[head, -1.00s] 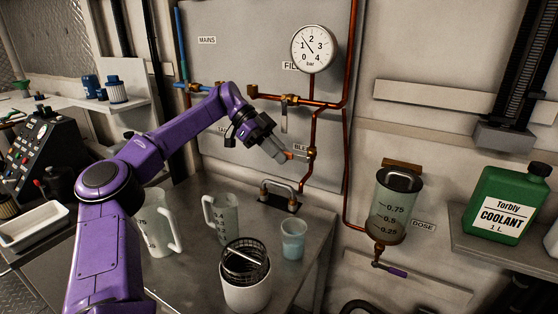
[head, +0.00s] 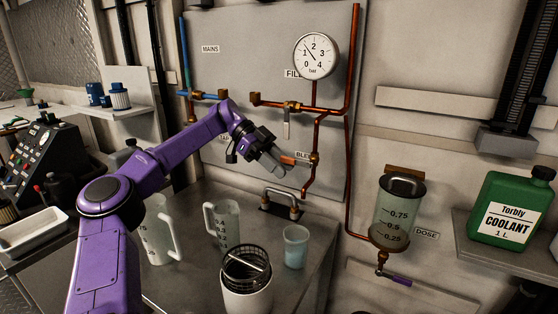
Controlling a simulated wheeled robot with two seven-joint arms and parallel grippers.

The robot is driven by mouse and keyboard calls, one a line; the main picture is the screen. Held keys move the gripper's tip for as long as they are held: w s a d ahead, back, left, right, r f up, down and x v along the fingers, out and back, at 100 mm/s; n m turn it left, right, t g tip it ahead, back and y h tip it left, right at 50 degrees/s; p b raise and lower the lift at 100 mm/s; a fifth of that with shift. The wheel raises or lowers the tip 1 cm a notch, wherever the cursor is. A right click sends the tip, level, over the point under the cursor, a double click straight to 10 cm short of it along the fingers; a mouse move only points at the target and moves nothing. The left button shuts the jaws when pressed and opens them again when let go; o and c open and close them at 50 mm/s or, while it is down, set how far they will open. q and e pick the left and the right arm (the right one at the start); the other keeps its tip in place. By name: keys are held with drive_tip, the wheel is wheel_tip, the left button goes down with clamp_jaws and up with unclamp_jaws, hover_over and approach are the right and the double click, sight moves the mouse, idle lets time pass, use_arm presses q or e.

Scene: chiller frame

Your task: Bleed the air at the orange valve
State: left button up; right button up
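The orange valve handle (head: 296,160) sits on the copper pipe at the brass bleed fitting (head: 314,158), beside a partly covered label that reads "BLE". My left gripper (head: 279,166) is at the left end of this handle, its fingers pointing down to the right. The fingers overlap the handle's end in the picture; I cannot tell whether they touch or grip it. A clear cup (head: 295,247) with pale blue liquid stands on the metal bench below. The pressure gauge (head: 316,56) above has its needle near 1. My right gripper is not in view.
A metal bracket handle (head: 281,199) rises from the bench under the valve. Two measuring jugs (head: 222,222) and a white pot with a mesh basket (head: 246,285) stand in front. The dosing vessel (head: 396,215) and green coolant can (head: 511,207) are at the right.

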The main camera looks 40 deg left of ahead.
use_arm(q)
drive_tip(key=shift+w+a+f, duration=0.1)
drive_tip(key=shift+w+a, duration=0.05)
drive_tip(key=shift+w, duration=0.4)
drive_tip(key=p+v, duration=0.3)
drive_tip(key=v, duration=0.7)
drive_tip(key=shift+s, duration=0.2)
drive_tip(key=shift+a, duration=0.15)
